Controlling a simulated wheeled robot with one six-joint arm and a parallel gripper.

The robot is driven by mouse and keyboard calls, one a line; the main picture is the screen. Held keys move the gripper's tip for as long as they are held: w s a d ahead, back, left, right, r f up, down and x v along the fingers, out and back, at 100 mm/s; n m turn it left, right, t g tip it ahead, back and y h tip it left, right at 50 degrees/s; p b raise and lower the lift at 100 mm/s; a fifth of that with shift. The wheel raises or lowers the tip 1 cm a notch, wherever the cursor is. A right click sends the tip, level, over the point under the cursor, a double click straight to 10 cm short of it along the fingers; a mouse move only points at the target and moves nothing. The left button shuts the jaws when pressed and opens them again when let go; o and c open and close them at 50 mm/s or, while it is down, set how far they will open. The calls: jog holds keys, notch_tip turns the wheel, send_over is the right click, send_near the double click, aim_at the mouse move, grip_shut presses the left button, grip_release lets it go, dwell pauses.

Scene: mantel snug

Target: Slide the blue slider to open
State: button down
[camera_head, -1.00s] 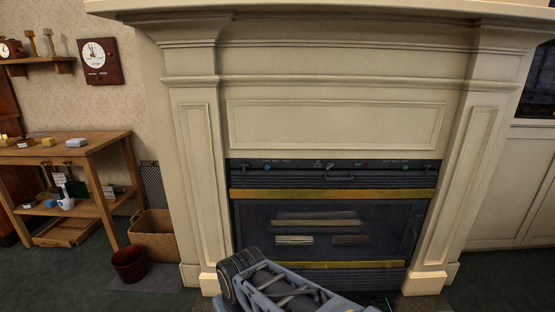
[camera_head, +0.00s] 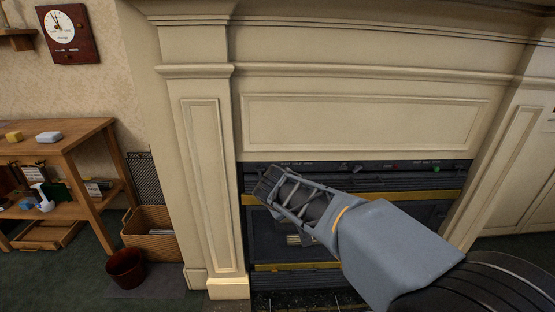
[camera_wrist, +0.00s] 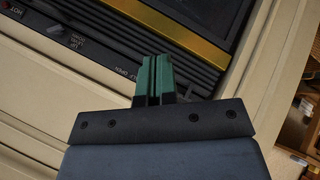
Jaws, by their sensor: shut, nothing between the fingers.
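The dark control strip (camera_head: 325,167) runs along the top of the fireplace insert, with shut, half and open lettering at its left end. The blue slider is not visible in either current view; my gripper and arm may cover it. My gripper (camera_head: 263,183) is at the left end of the strip, in front of the insert. In the wrist view its green fingers (camera_wrist: 154,78) are shut together with nothing between them, close over the lettering and dark louvres. Whether the fingertips touch the panel cannot be told.
A grey lever (camera_head: 357,168), a red control (camera_head: 391,167) and a green knob (camera_head: 436,168) sit further right on the strip. A gold bar (camera_head: 440,195) runs below. The cream mantel post (camera_head: 211,180) stands just left. A wicker basket (camera_head: 150,232) and red bucket (camera_head: 126,267) are on the floor.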

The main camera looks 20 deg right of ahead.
aim_at(287, 171)
jog(key=w+a+r+n+t+p, duration=0.2)
jog(key=w+a+r+t, duration=0.25)
jog(key=w+r, duration=0.4)
jog(key=shift+g+h, duration=0.25)
jog(key=shift+h, duration=0.15)
jog(key=x, duration=0.3)
jog(key=b+x, duration=0.1)
jog(key=x, duration=0.2)
jog(key=a+x, duration=0.1)
jog(key=x, duration=0.3)
jog(key=shift+w+f+b, duration=0.15)
jog(key=shift+f+b, duration=0.15)
jog(key=shift+f, duration=0.05)
jog(key=shift+d+f+b, duration=0.4)
jog(key=shift+d+f, duration=0.8)
jog(key=shift+d, duration=0.1)
